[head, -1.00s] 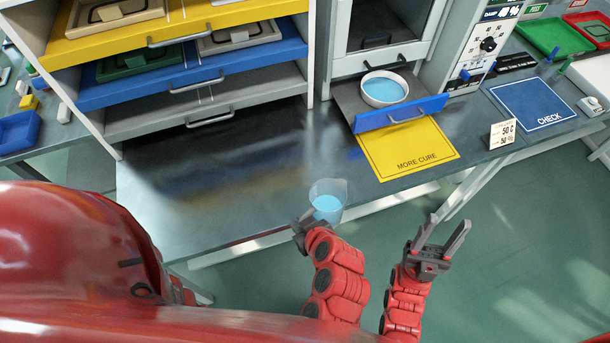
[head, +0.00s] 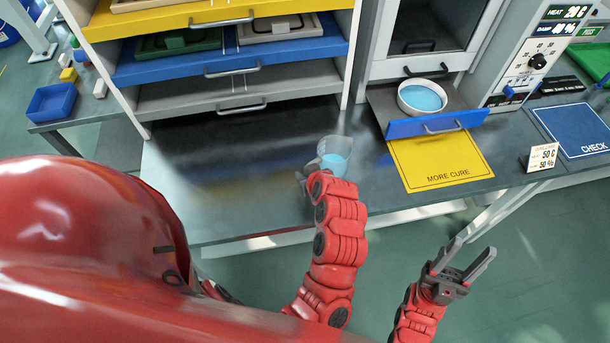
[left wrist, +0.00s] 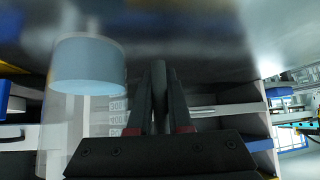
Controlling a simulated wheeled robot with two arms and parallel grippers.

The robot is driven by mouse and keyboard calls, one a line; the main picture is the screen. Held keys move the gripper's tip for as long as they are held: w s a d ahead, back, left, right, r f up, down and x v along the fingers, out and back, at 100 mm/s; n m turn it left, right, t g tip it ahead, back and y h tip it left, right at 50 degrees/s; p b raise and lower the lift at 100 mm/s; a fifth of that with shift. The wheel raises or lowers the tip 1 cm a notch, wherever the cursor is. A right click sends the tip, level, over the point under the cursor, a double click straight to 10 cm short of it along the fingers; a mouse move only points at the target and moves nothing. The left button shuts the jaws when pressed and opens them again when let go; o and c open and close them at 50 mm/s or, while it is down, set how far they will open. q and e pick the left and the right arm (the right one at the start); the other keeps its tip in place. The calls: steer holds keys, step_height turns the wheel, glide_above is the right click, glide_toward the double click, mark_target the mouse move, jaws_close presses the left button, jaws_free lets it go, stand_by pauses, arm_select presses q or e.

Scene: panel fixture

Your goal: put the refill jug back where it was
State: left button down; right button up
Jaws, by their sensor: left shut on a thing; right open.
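The clear refill jug (head: 335,150), with light blue liquid inside, is over the grey bench in front of the drawer rack, left of the yellow mat. My left gripper (head: 308,178) is shut on it, at its near left side. In the left wrist view the jug (left wrist: 88,75) is at the left, beside the closely spaced dark fingers (left wrist: 160,95). The exact grip point is hidden, and I cannot tell if the jug touches the bench. My right gripper (head: 463,262) is open and empty, in front of the bench over the floor.
The yellow MORE CURE mat (head: 440,165) lies right of the jug. Behind it, a white bowl of blue liquid (head: 422,97) sits on a pulled-out tray with a blue front (head: 436,124). The drawer rack (head: 240,103) stands behind. Bare bench (head: 215,185) lies left of the jug.

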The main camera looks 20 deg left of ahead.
arm_select(q)
steer(key=shift+w+a+f, duration=0.1)
steer(key=shift+w+a, duration=0.15)
steer(key=shift+w, duration=0.45)
steer(key=shift+f+p, duration=0.35)
steer(key=shift+f, duration=0.05)
step_height(320, 180, down, 2)
steer(key=shift+s+f+p, duration=0.1)
steer(key=shift+s+p, duration=0.05)
steer(key=shift+p, duration=0.2)
steer(key=shift+f, duration=0.2)
steer(key=shift+f, duration=0.2)
steer(key=c, duration=0.8)
jaws_free()
steer(key=shift+c, duration=0.2)
steer(key=shift+r, duration=0.15)
